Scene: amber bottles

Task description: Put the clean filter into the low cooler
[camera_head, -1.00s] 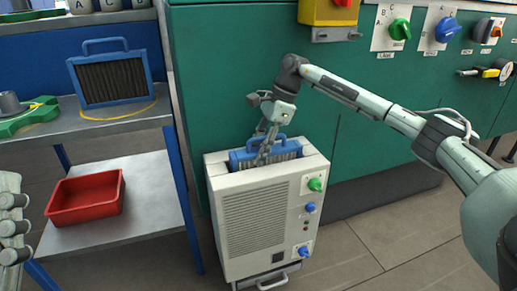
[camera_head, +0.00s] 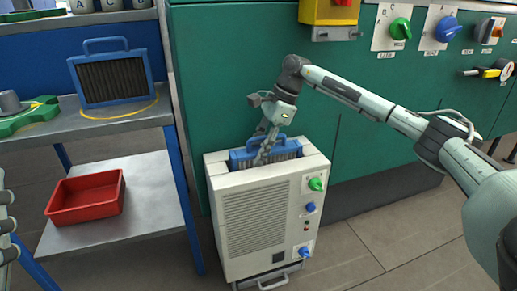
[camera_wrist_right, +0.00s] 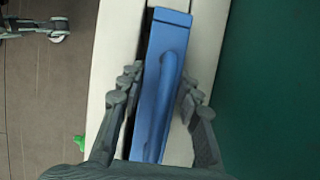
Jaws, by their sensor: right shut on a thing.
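The low cooler (camera_head: 258,215) is a white box on the floor with a slot in its top. A blue-framed filter with greyish pleats (camera_head: 291,152) is upright in this slot, its top and handle standing out above it. My right gripper (camera_head: 264,156) is shut on this filter's handle from above. In the right wrist view its fingers (camera_wrist_right: 160,88) lie on both sides of the blue handle, and the filter (camera_wrist_right: 168,20) lies along the slot. The filter's lower part is hidden inside the cooler.
A second blue-framed filter with dark brown pleats (camera_head: 112,78) stands on the shelf (camera_head: 130,121) at left, by a yellow ring. A red tray (camera_head: 85,196) sits on the shelf below. A green cabinet (camera_head: 225,90) rises close behind the cooler.

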